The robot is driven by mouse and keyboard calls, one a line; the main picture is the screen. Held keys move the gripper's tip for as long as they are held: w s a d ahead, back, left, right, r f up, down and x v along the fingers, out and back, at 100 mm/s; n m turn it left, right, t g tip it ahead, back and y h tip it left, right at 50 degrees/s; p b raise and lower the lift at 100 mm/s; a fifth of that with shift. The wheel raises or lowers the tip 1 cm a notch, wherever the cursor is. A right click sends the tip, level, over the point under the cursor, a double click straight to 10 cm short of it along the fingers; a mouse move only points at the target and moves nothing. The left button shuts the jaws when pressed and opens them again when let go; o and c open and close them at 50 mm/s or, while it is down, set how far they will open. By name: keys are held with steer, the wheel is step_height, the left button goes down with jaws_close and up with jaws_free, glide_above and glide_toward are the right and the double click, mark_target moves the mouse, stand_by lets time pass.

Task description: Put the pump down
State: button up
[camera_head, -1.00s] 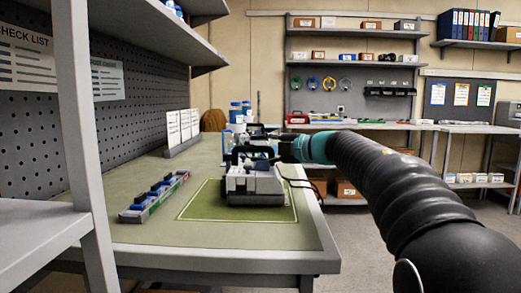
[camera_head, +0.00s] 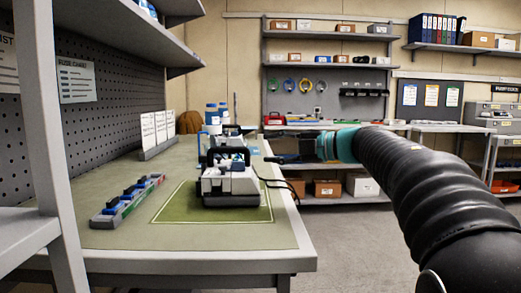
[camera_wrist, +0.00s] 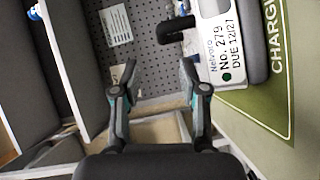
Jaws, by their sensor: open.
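The pump (camera_head: 230,186) is a white and dark grey device standing upright on the green marked area (camera_head: 172,211) of the bench. In the wrist view the pump's white label (camera_wrist: 222,45) reads "No. 279", and part of its dark body shows at the upper right. My gripper (camera_wrist: 160,78) is open, with nothing between its fingers, to the left of the pump in that view. In the head view my arm comes in from the right and the gripper, small and dark beyond the teal joint, is at the pump's right, apart from it.
A strip with blue items (camera_head: 127,200) lies left of the pump. White cards (camera_head: 155,132) stand by the pegboard, and blue-lidded bottles (camera_head: 212,116) are behind the pump. A dark cable runs off the pump's right side. A shelf post (camera_head: 45,150) stands at the near left.

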steer(key=shift+s+d, duration=0.2)
steer(key=shift+d, duration=0.05)
steer(key=shift+r, duration=0.1)
steer(key=s+d+r+m+t+h, duration=0.2)
steer(key=d+r+m+t+h, duration=0.4)
steer(key=m+t, duration=0.45)
steer(key=s+d+f+m+g+h, duration=0.2)
steer(key=s+d+f+m+h, duration=0.35)
steer(key=f+m+h, duration=0.4)
steer(key=s+a+f+m+g, duration=0.1)
steer(key=s+f+g, duration=0.3)
steer(key=s+f, duration=0.5)
steer(key=s+a+f+m+g+y, duration=0.1)
steer(key=s+f+m+g, duration=0.3)
steer(key=s+f, duration=0.4)
steer(key=s+a+f+m+g, duration=0.2)
steer(key=s+a+f+g, duration=0.1)
steer(key=s+f, duration=0.6)
step_height(320, 180, down, 3)
steer(key=shift+s+r+g, duration=0.1)
steer(key=shift+s+g, duration=0.2)
steer(key=shift+g, duration=0.15)
